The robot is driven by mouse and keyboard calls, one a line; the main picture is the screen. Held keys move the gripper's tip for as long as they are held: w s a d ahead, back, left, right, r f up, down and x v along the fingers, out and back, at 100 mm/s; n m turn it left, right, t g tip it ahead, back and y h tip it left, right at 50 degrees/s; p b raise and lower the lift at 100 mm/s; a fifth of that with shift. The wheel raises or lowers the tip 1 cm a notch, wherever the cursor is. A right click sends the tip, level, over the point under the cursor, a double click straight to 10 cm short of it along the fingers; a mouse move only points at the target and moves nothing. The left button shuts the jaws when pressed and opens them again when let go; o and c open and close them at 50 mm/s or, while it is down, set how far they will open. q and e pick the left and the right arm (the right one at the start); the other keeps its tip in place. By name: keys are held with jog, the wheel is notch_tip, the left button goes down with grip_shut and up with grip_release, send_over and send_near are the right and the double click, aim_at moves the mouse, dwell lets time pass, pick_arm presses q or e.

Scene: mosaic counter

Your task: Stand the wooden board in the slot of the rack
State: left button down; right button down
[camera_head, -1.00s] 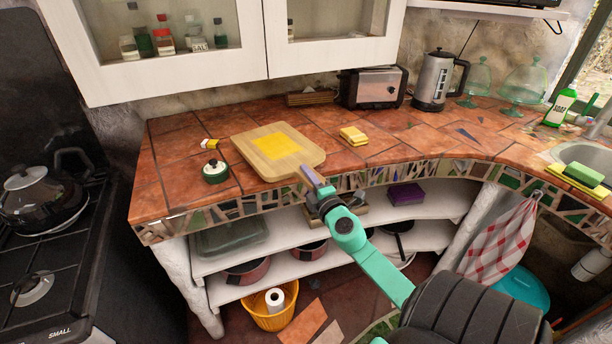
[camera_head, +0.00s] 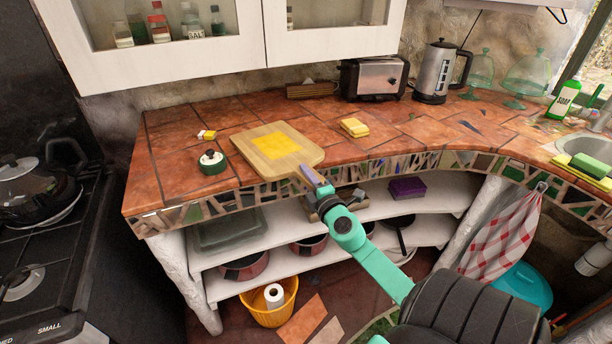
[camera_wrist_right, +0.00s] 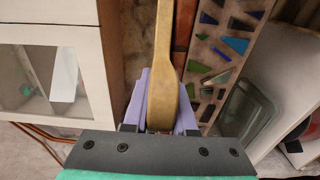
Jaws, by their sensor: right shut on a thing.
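The pale wooden board (camera_head: 300,149) is roughly flat over the counter's front part, its handle toward me; a yellow square shows on its face. I cannot tell whether it touches the tiles. My right gripper (camera_head: 311,177) is shut on the handle at the counter's front edge. In the right wrist view, the board (camera_wrist_right: 163,45) shows edge-on between the lavender fingers (camera_wrist_right: 160,100). A low brown wooden piece (camera_head: 312,90) at the back wall may be the rack; its slot is not clear. My left gripper is out of view.
A green-and-white lidded pot (camera_head: 213,162) and a small yellow-white item (camera_head: 206,134) are left of the board. Yellow sponges (camera_head: 354,127) lie to its right. Tiles right of the sponges are mostly clear.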

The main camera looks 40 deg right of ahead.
jog(key=c, duration=0.6)
grip_release()
jog(key=shift+r, duration=0.1)
jog(key=shift+c, duration=0.2)
jog(key=shift+f, duration=0.25)
jog(key=b+v, duration=0.7)
jog(key=v, duration=0.7)
jog(key=s+f+m+g+y+p, duration=0.3)
jog(key=f+m+g, duration=0.45)
jog(key=f, duration=2.15)
jog(key=s+a+f+m+g+y+p, duration=0.1)
jog(key=s+a+f+g+p, duration=0.2)
jog(key=f, duration=0.4)
jog(key=s+a+f+m+g, duration=0.1)
jog(key=s+a+f+m, duration=0.1)
jog(key=s+a+f, duration=0.3)
jog(key=s+a+f+g+p, duration=0.1)
jog(key=s+a+f+g, duration=0.1)
jog(key=s+f, duration=0.3)
jog(key=s+a+f+m+g+y, duration=0.1)
jog(key=s+a+f+g, duration=0.1)
jog(key=s+f, duration=0.3)
jog(key=s, duration=0.4)
jog(key=shift+s+f+g+y+p, duration=0.25)
jog(key=shift+s+g+y+p, duration=0.05)
jog(key=shift+s+g+p, duration=0.1)
